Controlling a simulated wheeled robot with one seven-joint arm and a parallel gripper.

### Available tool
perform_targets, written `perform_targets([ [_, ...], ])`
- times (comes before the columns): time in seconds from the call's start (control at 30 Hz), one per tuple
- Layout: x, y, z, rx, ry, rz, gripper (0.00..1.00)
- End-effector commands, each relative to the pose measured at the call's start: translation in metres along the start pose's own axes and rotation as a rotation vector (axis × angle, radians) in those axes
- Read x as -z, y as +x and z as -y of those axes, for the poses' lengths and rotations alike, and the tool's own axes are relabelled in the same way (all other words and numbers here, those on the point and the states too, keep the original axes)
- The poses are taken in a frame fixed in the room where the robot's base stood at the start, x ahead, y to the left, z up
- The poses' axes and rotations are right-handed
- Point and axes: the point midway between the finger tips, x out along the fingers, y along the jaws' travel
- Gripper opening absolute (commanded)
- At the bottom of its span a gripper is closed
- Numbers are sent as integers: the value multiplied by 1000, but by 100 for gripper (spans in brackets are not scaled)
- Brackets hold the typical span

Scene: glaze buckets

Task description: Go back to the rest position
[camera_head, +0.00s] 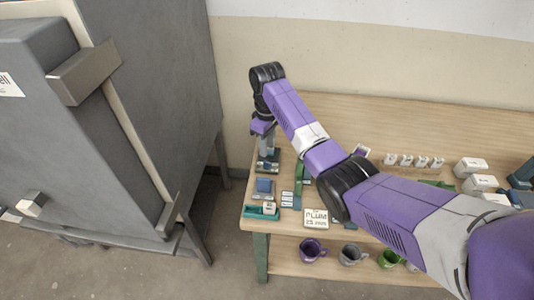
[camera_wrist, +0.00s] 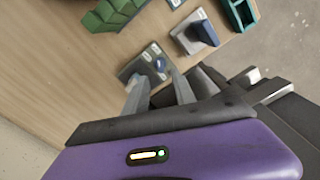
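My arm reaches across the wooden table to its far left corner in the head view. My gripper (camera_head: 267,151) points down there, above a dark switch-like plate (camera_head: 273,168). In the wrist view my gripper (camera_wrist: 155,78) has its two grey fingers apart, with a gap between the tips. A grey plate (camera_wrist: 131,71) with small blue knobs (camera_wrist: 159,64) lies just beyond the fingertips. I see nothing held between the fingers. Whether a fingertip touches the plate or a knob, I cannot tell.
A grey kiln-like cabinet (camera_head: 180,60) stands left of the table (camera_head: 430,112). A block with a blue lever (camera_wrist: 203,33) and a green tray (camera_wrist: 238,13) lie near the gripper. A sign (camera_head: 316,218) and white labelled blocks (camera_head: 470,167) are on top; mugs (camera_head: 313,250) stand on the lower shelf.

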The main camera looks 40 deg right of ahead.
Motion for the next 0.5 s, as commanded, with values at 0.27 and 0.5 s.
perform_targets([
  [0.27,0,-8,0,0,0,0,32],
  [0.5,0,-8,0,0,-1,0,32],
])
